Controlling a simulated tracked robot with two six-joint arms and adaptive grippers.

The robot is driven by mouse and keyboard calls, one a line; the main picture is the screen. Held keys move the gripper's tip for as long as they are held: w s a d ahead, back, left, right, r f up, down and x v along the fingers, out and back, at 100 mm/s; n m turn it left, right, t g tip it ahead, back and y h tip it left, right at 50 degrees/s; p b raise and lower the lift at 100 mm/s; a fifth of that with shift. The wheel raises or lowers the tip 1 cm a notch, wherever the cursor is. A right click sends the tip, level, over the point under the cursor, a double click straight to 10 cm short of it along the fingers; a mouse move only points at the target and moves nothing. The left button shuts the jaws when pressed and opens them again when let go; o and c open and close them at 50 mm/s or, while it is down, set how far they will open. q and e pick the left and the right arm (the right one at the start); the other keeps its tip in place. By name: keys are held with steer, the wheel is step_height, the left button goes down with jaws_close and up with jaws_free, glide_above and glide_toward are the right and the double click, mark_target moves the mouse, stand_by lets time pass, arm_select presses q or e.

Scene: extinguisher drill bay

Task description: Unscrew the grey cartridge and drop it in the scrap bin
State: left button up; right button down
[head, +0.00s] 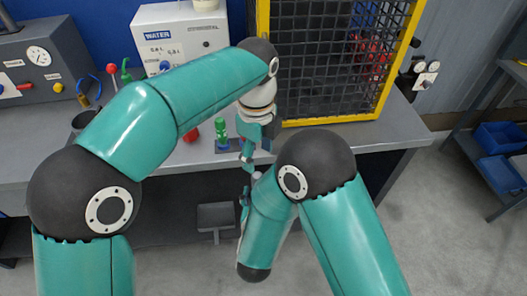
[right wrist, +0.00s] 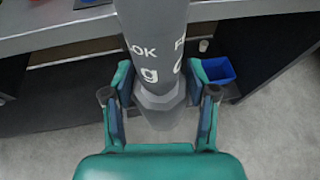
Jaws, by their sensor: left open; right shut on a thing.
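The grey cartridge (right wrist: 155,45) fills the top middle of the right wrist view, with white lettering and a tapered, faceted lower end. My right gripper (right wrist: 160,100) is shut on it, one finger on each side. In the head view my right arm hides most of that gripper, and I cannot make out the cartridge there. I cannot tell whether it is still screwed in. My left gripper (head: 247,156) is open at the bench's front edge, partly covered by its own wrist. I cannot tell which container is the scrap bin.
The grey bench (head: 375,138) carries a yellow-framed mesh cage (head: 330,60), a white WATER box (head: 178,35) and a green fitting (head: 221,130). A dark round container (head: 82,122) stands behind my left arm. Blue bins (head: 502,172) sit at right; a blue bin (right wrist: 218,70) shows beyond the cartridge.

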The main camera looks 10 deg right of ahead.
arm_select(q)
steer(key=shift+s+d+r, duration=0.15)
steer(key=shift+s+d, duration=0.15)
steer(key=shift+d, duration=0.15)
steer(key=shift+s+d, duration=0.1)
step_height(320, 180, down, 12)
steer(key=shift+r, duration=0.1)
